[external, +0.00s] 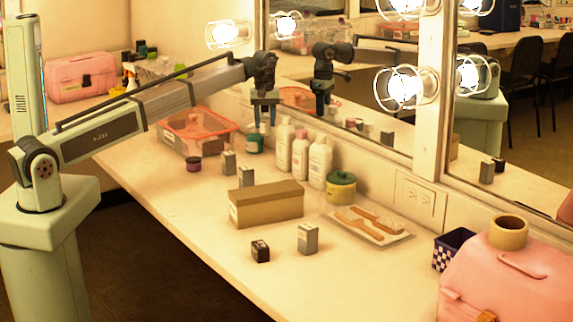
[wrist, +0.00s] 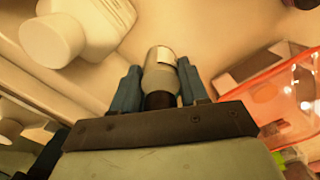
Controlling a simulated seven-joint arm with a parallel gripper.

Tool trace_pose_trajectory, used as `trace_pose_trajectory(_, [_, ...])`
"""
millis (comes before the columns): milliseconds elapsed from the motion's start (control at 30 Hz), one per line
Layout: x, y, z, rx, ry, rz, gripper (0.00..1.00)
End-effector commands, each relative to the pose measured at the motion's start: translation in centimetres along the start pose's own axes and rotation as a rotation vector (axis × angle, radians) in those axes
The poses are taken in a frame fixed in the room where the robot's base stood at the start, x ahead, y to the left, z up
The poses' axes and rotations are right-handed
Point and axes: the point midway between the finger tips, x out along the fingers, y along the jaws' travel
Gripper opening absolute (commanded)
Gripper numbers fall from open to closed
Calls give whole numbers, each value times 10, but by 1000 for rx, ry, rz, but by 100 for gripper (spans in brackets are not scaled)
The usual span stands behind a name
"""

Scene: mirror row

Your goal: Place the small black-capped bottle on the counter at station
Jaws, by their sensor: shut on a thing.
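The small black-capped bottle shows in the wrist view, with a pale label and glassy body (wrist: 160,70) and its dark cap toward my palm. My gripper (wrist: 158,88) is shut on it, one blue finger on each side. In the external view my gripper (external: 264,117) points down over the back of the counter (external: 190,205), near the mirror. The bottle is hard to make out there between the fingers. I cannot tell whether the bottle touches the counter.
White bottles (external: 300,155) stand right of my gripper, against the wall. A clear orange-lidded box (external: 197,132) is to its left. The front left counter is clear.

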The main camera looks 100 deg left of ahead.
Motion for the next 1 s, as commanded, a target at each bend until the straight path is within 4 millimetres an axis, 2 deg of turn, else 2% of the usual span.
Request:
trace_pose_trajectory(33, [1,-10,19,72,0,0,11])
trace_pose_trajectory(100, [0,-15,41,167,0,0,11])
trace_pose_trajectory(167, [0,-18,62,240,0,0,11])
trace_pose_trajectory(400, [-4,-22,157,492,1,1,11])
trace_pose_trajectory(700, [-8,-25,265,712,0,0,11])
trace_pose_trajectory(1000, [-12,-32,364,886,1,1,11])
